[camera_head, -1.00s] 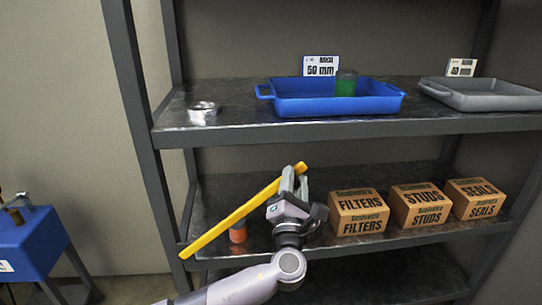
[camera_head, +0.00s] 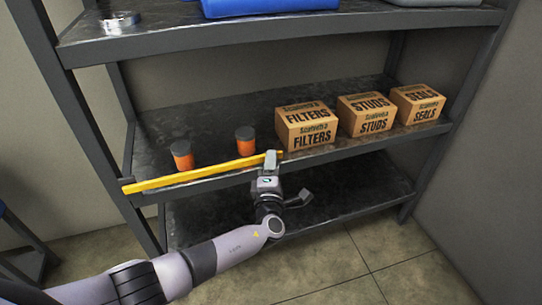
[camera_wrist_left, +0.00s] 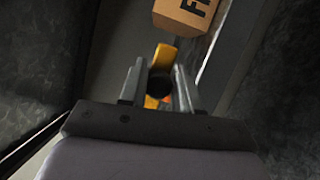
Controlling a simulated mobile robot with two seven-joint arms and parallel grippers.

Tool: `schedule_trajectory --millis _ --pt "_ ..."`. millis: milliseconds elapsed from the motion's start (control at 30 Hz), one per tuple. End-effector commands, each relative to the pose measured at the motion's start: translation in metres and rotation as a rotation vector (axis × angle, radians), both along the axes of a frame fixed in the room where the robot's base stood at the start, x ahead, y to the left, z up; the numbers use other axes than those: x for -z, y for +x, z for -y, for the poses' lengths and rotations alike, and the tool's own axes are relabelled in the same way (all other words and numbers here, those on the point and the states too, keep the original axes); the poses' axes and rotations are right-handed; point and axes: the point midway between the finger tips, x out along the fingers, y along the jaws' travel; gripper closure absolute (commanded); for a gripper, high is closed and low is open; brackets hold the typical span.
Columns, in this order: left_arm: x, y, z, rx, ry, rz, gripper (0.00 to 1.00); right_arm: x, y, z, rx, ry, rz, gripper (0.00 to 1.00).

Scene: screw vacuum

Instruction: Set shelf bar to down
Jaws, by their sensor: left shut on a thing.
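The yellow shelf bar (camera_head: 200,173) runs nearly level along the front edge of the middle shelf, in front of two orange jars with dark lids. Its left end meets the left shelf post. My left gripper (camera_head: 270,160) is shut on the bar's right end. In the left wrist view, the bar (camera_wrist_left: 164,56) shows between and beyond the fingers of my left gripper (camera_wrist_left: 158,78). A dark round lid hides part of the bar or sits behind it there; I cannot tell which. My right gripper is not in view.
The orange jars (camera_head: 181,154) and (camera_head: 245,140) stand on the middle shelf (camera_head: 220,115) behind the bar. Boxes marked Filters (camera_head: 306,126), Studs (camera_head: 367,114) and Seals (camera_head: 418,103) stand to the right. A blue tray (camera_head: 250,6) is on the shelf above. The tiled floor in front is clear.

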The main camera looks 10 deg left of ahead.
Motion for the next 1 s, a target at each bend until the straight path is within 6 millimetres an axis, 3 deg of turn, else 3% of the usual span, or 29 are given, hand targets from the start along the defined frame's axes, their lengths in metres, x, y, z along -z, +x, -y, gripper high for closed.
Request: schedule_trajectory --millis 533,567,600,1000 --pt "0.011 -0.0015 0.0006 0.003 0.017 -0.018 1.0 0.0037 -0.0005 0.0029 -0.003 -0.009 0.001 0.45" --pt "0.0112 -0.0016 0.0007 0.003 0.017 -0.018 0.58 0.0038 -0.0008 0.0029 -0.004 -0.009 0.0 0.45" --pt "0.0111 -0.0015 0.0005 0.003 0.017 -0.018 0.46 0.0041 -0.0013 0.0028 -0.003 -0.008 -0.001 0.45" --pt "0.0088 -0.0077 0.0008 0.001 0.017 -0.015 0.46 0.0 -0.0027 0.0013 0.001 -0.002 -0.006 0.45"
